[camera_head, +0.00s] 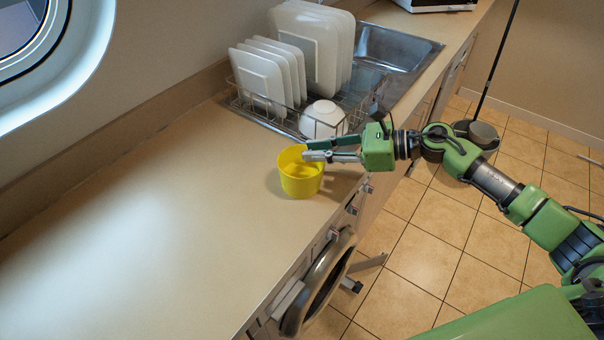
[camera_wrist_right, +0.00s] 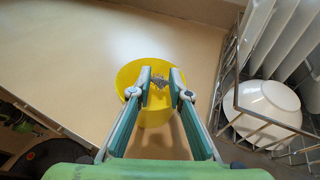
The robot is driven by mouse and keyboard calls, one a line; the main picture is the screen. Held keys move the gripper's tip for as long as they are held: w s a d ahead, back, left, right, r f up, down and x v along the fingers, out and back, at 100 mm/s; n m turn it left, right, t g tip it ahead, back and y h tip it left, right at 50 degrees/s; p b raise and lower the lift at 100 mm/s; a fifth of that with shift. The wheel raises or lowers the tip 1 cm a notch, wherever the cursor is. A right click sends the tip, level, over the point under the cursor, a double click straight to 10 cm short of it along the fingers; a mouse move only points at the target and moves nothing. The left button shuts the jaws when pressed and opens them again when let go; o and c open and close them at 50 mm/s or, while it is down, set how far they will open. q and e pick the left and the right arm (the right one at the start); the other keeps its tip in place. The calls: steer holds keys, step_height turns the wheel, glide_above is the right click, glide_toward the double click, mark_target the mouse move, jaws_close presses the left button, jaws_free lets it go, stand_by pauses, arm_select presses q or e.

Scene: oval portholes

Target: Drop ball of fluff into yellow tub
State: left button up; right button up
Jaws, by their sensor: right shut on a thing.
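The yellow tub (camera_head: 299,180) stands on the counter near its front edge, open side up. My right gripper (camera_head: 308,149) is over the tub's mouth, its fingers pointing left. In the right wrist view, the gripper (camera_wrist_right: 160,80) is shut on a small grey ball of fluff (camera_wrist_right: 160,83), held between the fingertips. The fluff shows against the inside of the yellow tub (camera_wrist_right: 152,118). I cannot make out the fluff in the head view. My left gripper is in neither view.
A wire dish rack (camera_head: 289,122) with white plates and an upturned white bowl (camera_head: 322,118) stands just behind the tub, beside the metal sink (camera_head: 388,50). The counter (camera_head: 140,230) to the left is clear. A round porthole door (camera_head: 320,285) hangs below the counter's front edge.

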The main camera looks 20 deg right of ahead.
steer(key=o, duration=0.7)
steer(key=shift+o, duration=0.2)
steer(key=v, duration=1.2)
steer(key=shift+d, duration=0.1)
